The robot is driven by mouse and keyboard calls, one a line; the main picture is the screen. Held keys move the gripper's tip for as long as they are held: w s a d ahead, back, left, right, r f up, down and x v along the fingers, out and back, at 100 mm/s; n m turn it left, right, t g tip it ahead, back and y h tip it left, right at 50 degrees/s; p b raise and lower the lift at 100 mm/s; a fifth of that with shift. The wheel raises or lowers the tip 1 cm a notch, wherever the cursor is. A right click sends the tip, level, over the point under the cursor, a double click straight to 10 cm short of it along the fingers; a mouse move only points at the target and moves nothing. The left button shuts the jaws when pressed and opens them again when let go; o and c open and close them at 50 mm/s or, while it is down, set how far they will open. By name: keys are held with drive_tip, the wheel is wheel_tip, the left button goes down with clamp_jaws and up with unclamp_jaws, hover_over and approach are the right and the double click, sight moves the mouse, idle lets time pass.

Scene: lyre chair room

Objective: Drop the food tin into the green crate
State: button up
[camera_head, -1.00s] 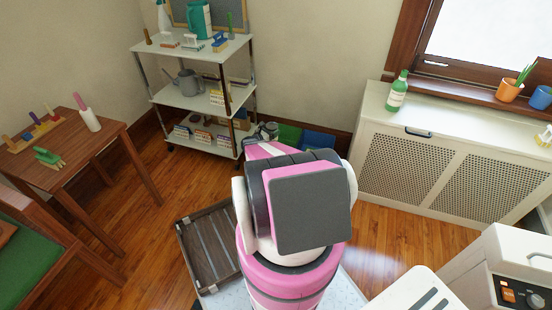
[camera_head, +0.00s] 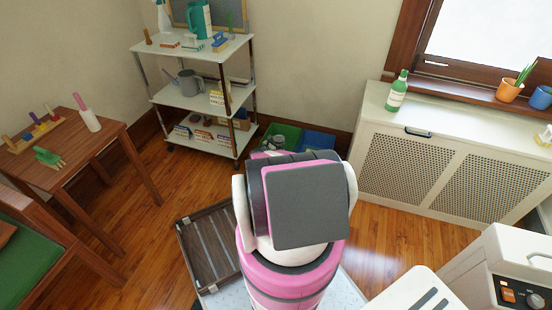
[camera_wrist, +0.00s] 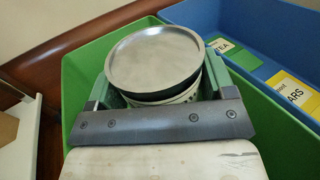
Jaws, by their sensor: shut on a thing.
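The food tin (camera_wrist: 152,58), round with a shiny metal lid, is between the two fingers of my gripper (camera_wrist: 158,84) in the wrist view. The gripper is shut on it. The green crate (camera_wrist: 78,72) surrounds the tin in that view, its walls on both sides. How far the tin is above the crate floor cannot be told. In the head view the green crate (camera_head: 290,132) stands on the floor by the wall. My arm hides part of it and most of the gripper.
A blue crate (camera_head: 319,141) stands right beside the green one, with yellow and white labels inside it in the wrist view. A shelf cart (camera_head: 196,98) stands close on the left. A radiator cabinet (camera_head: 440,160) is on the right.

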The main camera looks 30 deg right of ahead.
sight(278, 139)
drive_tip(key=shift+f, duration=0.3)
drive_tip(key=o, duration=0.9)
wheel_tip(278, 139, up, 5)
drive_tip(key=shift+s+a+f, duration=0.1)
drive_tip(key=shift+a+f, duration=0.05)
drive_tip(key=a+r, duration=0.6)
drive_tip(key=a, duration=0.5)
drive_tip(key=shift+a+r, duration=0.15)
drive_tip(key=shift+a, duration=0.05)
